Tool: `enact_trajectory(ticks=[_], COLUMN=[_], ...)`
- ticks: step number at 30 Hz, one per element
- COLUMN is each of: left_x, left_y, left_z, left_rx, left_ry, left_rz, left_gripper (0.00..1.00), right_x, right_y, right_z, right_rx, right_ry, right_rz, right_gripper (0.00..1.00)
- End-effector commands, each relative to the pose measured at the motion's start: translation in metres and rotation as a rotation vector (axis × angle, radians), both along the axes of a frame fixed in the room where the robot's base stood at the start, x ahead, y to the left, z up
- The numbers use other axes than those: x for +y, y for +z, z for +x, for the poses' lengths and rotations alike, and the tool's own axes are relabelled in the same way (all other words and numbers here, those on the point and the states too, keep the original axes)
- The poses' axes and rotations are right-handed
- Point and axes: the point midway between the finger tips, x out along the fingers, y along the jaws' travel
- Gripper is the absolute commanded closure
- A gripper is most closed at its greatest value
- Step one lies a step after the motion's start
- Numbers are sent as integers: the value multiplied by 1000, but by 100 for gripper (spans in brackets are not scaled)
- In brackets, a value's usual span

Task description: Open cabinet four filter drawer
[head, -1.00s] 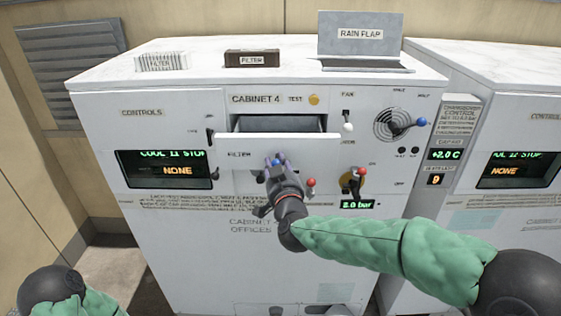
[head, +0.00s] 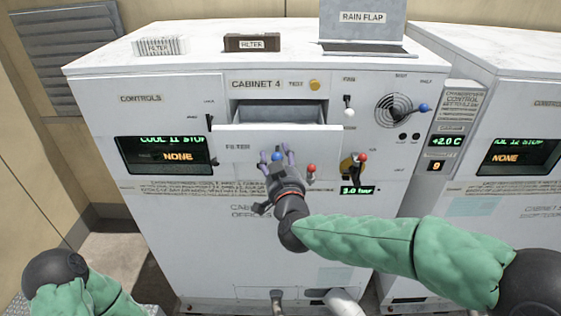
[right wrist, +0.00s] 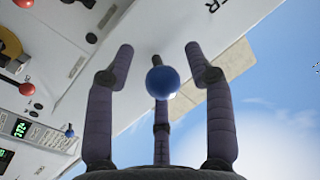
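The filter drawer (head: 235,147) of cabinet four is pulled out, its grey inside (head: 280,113) showing and looking empty. Its front carries a FILTER label. My right gripper (head: 277,153) is in front of the drawer's lower front, at a blue ball knob (head: 277,157). In the right wrist view the fingers stand wide apart around the blue knob (right wrist: 162,82), with clear gaps at the side fingers. The third finger is behind the knob, and whether it touches cannot be told. My left gripper is out of view; only part of that arm shows.
On the cabinet top (head: 200,62) stand a white filter (head: 160,46), a brown filter (head: 252,42) and the rain flap (head: 362,20). Another cabinet (head: 510,100) stands at right.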

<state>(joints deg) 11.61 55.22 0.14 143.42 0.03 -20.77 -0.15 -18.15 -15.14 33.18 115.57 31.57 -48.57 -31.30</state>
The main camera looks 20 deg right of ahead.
Motion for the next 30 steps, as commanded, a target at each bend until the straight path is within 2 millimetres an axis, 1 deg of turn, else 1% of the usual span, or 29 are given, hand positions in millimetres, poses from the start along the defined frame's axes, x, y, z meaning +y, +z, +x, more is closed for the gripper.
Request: enact_trajectory(ticks=[2, 4, 5, 8, 11, 18, 21, 25, 30], left_x=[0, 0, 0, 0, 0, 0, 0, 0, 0], left_y=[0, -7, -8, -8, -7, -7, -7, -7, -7], left_z=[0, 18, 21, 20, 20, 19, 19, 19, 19], left_rx=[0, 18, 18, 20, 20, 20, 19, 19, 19], left_ry=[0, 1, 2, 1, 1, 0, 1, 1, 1], left_rz=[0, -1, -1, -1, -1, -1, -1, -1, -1], left_gripper=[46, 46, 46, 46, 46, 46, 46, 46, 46], right_x=[0, 0, 0, 2, 3, 7, 8, 9, 9], right_y=[1, 1, 2, 2, 3, 2, 2, 2, 1], right_z=[0, -1, -3, -11, -27, -77, -95, -111, -121], right_rx=[-2, -3, -3, -4, -4, -3, -3, 0, 3], right_ry=[0, 0, 0, 1, 2, 4, 4, 2, 0], right_rz=[0, 1, 1, 1, 2, 3, 2, 3, 1], right_gripper=[46, 46, 46, 46, 46, 46, 46, 46, 46])
